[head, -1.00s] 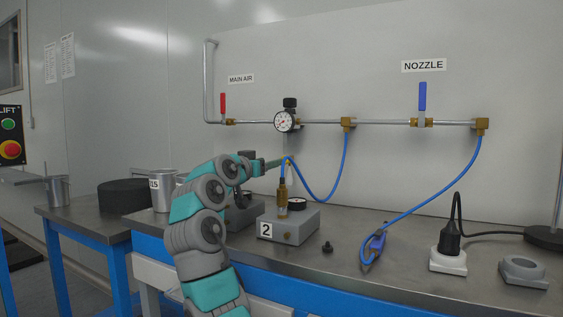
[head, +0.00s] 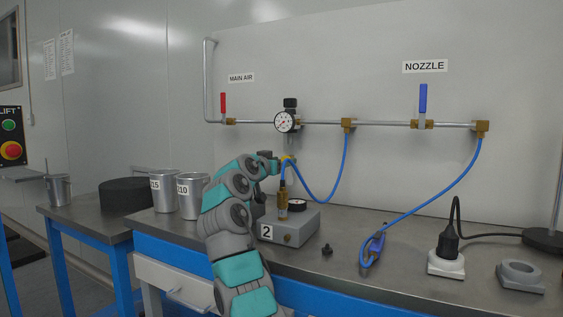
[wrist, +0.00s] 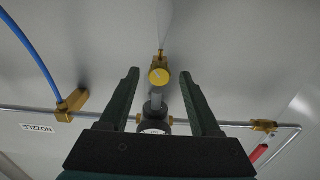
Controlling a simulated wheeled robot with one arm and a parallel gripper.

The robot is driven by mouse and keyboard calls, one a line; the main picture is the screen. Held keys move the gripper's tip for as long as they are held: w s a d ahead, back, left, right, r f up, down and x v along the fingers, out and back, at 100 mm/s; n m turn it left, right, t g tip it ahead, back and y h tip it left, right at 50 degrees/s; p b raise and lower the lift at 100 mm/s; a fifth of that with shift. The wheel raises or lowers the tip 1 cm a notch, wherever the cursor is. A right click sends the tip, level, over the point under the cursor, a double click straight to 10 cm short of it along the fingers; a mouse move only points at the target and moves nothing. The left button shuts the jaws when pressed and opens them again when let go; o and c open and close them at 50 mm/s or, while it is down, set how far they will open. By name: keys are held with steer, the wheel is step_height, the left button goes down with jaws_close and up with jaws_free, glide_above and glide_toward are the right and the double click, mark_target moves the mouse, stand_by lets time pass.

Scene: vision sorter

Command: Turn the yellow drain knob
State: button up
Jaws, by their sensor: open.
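The yellow drain knob (wrist: 159,76) shows in the wrist view as a round face with a mark on it, below the grey regulator body (wrist: 153,107) on the pipe. My gripper (wrist: 160,74) is open, with one dark finger on each side of the knob in the picture. A gap shows on both sides, and I cannot tell how deep the fingers reach. In the head view a small yellow spot of the knob (head: 288,161) shows below the gauge (head: 286,121), beside my gripper (head: 281,164). My fingers are too small there to make out.
A grey box marked 2 (head: 273,241) with a brass fitting stands on the bench below. Blue hoses (head: 331,190) hang from the pipe. Two metal cups (head: 164,199) stand to the left. A red-handled valve (head: 223,105) and a blue-handled valve (head: 423,100) sit on the pipe.

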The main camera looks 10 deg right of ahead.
jaws_close()
stand_by(0.4)
steer(key=shift+f+n+b, duration=0.15)
steer(key=shift+n+b, duration=0.15)
steer(key=shift+b, duration=0.15)
steer(key=shift+n+b, duration=0.9)
steer(key=shift+n, duration=3)
